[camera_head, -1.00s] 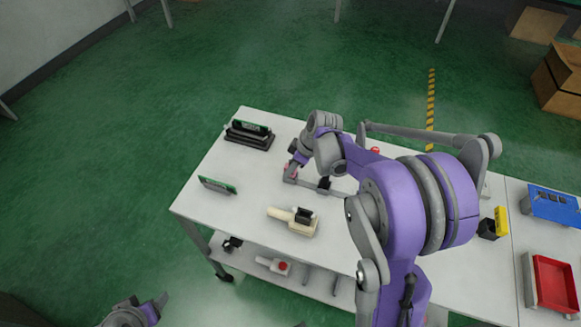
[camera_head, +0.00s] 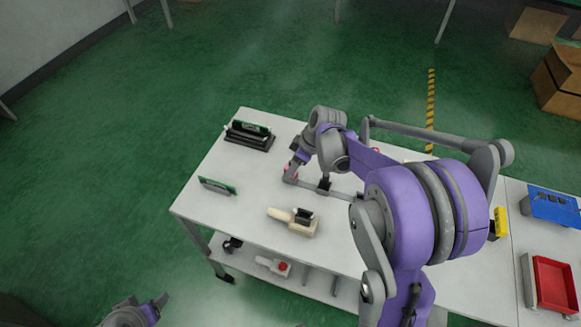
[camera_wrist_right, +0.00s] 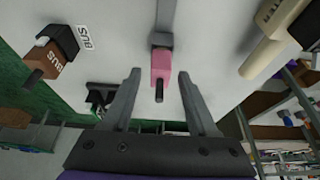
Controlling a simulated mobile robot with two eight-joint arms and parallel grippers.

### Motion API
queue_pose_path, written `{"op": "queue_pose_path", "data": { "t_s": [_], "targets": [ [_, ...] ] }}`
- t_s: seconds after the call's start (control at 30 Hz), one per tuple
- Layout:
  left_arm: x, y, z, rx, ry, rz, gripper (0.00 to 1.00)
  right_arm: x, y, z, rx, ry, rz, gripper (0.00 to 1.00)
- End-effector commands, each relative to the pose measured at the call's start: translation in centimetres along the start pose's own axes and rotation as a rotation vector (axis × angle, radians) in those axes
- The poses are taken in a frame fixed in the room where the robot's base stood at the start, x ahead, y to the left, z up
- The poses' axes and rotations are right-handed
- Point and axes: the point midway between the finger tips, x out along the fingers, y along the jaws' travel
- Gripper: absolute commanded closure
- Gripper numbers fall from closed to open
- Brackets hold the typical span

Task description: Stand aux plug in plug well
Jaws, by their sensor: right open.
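My right gripper (camera_wrist_right: 160,78) is open. In the right wrist view its two fingers stand either side of a pink block (camera_wrist_right: 160,64) with a dark pin, at the end of a grey bar (camera_wrist_right: 166,18). I cannot tell whether the fingers touch it. In the head view the right gripper (camera_head: 291,172) is over the table by the bar (camera_head: 340,192), partly hidden by my arm. I see no label naming the aux plug or the plug well. My left gripper (camera_head: 148,308) is low at the bottom left, away from the table, its jaws unclear.
A cream part with a black top (camera_head: 303,217) lies nearer the front of the table (camera_head: 200,215). Red (camera_head: 553,285) and blue (camera_head: 551,205) trays are right.

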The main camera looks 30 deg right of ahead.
Motion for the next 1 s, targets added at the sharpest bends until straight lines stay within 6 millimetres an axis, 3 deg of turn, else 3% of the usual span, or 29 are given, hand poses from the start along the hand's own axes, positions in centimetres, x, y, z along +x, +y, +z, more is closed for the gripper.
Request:
{"op": "queue_pose_path", "data": {
  "t_s": [0.3, 0.43, 0.63, 0.77, 1.0],
  "targets": [
    [-0.6, 0.0, -0.6, 0.0, 0.006, 0.0, 0.31, -7.0, 0.0, 0.0, 0.002, 0.001, 0.001, 0.41],
    [-0.7, 0.0, -0.8, 0.0, 0.007, 0.0, 0.31, -9.0, 0.0, 0.0, 0.001, 0.0, 0.001, 0.41],
    [-0.7, 0.0, -0.8, 0.0, 0.008, 0.0, 0.31, -10.3, -0.8, -0.1, 0.015, -0.005, 0.006, 0.41],
    [-0.7, 0.0, -0.8, 0.0, 0.008, 0.0, 0.31, -10.4, -4.5, -0.3, 0.1, -0.03, 0.041, 0.41],
    [-0.7, 0.0, -0.8, 0.0, 0.007, 0.0, 0.31, -9.8, -14.6, 1.6, 0.382, -0.028, 0.189, 0.41]
  ]
}}
